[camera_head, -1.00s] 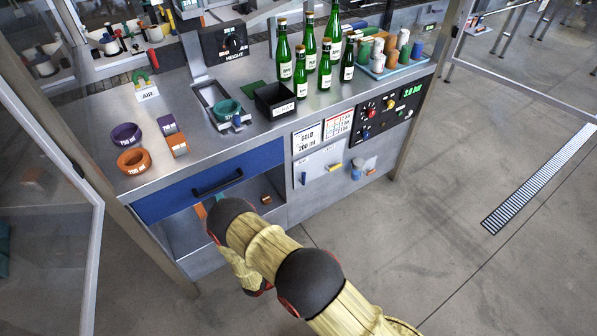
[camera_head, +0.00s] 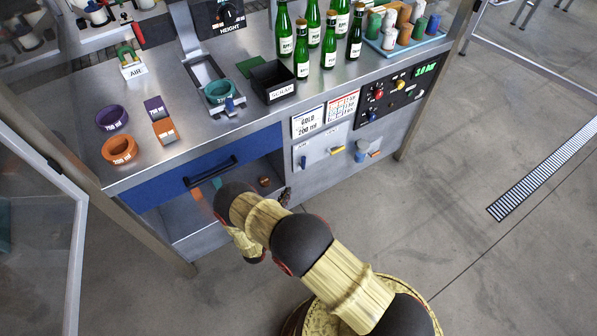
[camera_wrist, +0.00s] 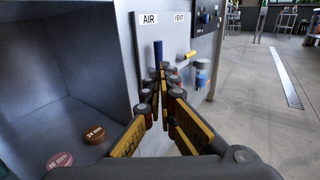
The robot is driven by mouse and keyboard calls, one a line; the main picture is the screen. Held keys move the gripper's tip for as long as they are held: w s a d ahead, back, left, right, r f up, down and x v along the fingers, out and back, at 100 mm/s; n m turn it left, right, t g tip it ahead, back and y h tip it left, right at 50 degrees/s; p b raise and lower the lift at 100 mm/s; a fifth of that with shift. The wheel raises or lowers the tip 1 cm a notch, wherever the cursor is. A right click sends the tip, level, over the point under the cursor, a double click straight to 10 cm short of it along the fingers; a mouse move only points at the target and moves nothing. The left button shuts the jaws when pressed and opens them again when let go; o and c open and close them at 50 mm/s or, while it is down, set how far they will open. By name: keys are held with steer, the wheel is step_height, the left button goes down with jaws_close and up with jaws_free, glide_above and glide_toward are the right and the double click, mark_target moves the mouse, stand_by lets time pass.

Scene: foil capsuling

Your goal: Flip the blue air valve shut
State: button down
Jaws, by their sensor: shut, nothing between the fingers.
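The blue air valve (camera_head: 303,161) is a small upright lever on the light front panel below the bench top. In the wrist view the blue lever (camera_wrist: 158,52) stands upright under the AIR label (camera_wrist: 149,18), just beyond my fingertips. My gripper (camera_wrist: 165,85) is shut and empty, pointing toward the panel below the lever; whether it touches cannot be told.
A yellow vent lever (camera_wrist: 185,56) lies sideways to the right, with a blue-capped fitting (camera_wrist: 202,72) beyond it. The open cabinet bay (camera_wrist: 60,80) with round discs is at left. A blue drawer front (camera_head: 210,170) sits above the bay. Floor to the right is clear.

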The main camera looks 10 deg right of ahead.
mark_target(304, 163)
steer(key=b+x, duration=0.2)
steer(key=x, duration=1.2)
steer(key=shift+s+b, duration=0.1)
steer(key=shift+b, duration=0.2)
